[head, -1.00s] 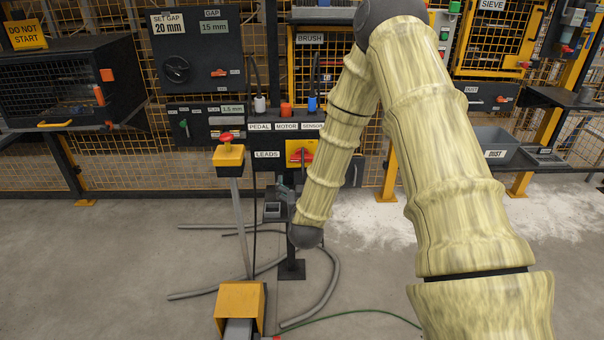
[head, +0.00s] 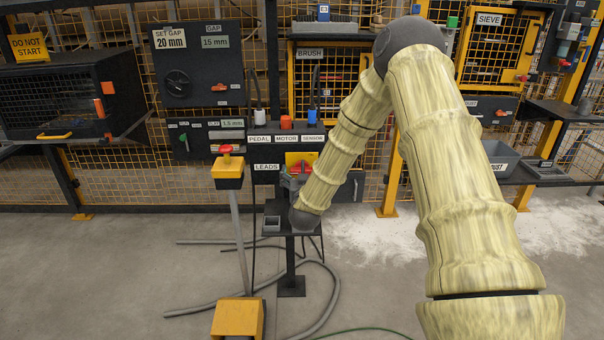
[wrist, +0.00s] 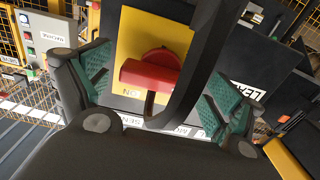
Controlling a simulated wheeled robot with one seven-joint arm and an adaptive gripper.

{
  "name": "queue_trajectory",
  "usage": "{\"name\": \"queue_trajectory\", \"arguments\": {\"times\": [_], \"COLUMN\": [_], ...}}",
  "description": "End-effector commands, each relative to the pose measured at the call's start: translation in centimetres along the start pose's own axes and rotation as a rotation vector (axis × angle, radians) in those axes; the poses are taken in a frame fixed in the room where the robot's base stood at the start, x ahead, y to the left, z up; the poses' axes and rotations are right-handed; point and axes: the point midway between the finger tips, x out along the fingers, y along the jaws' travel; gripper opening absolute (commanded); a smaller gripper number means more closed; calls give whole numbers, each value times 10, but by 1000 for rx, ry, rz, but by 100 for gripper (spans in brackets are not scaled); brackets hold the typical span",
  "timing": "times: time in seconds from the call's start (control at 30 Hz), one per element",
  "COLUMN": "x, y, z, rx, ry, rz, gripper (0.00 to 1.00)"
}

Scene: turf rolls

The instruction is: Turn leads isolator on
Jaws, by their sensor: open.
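The leads isolator is a yellow plate (head: 291,158) with a red rotary handle (head: 301,168), right of the LEADS label (head: 266,167) in the head view. In the wrist view the yellow plate (wrist: 185,35) fills the middle and the red handle (wrist: 150,76) stands out from it. An ON mark (wrist: 131,93) shows beside the handle, upside down. My gripper (wrist: 157,86) is open, its green pads on either side of the handle, apparently apart from it. A dark bar crosses part of the plate. In the head view my forearm partly hides the gripper.
Pedal, motor and sensor connectors (head: 286,123) sit just above the isolator. A red-topped yellow button post (head: 228,170) stands to the left. A small dark shelf (head: 272,225) lies below my wrist. Hoses (head: 220,298) lie on the floor.

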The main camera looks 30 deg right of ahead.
Motion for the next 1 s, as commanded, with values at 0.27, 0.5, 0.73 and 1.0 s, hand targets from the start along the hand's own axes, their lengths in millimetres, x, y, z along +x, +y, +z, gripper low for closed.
{"name": "queue_trajectory", "arguments": {"times": [0.27, 0.5, 0.73, 1.0], "x": [10, 10, 10, 10], "y": [0, 0, 0, 0], "z": [0, 0, 0, 0], "rx": [-1, -1, -1, 19], "ry": [0, 0, 0, 0], "rz": [0, 0, 0, 0], "gripper": [93, 84, 47, 47]}}
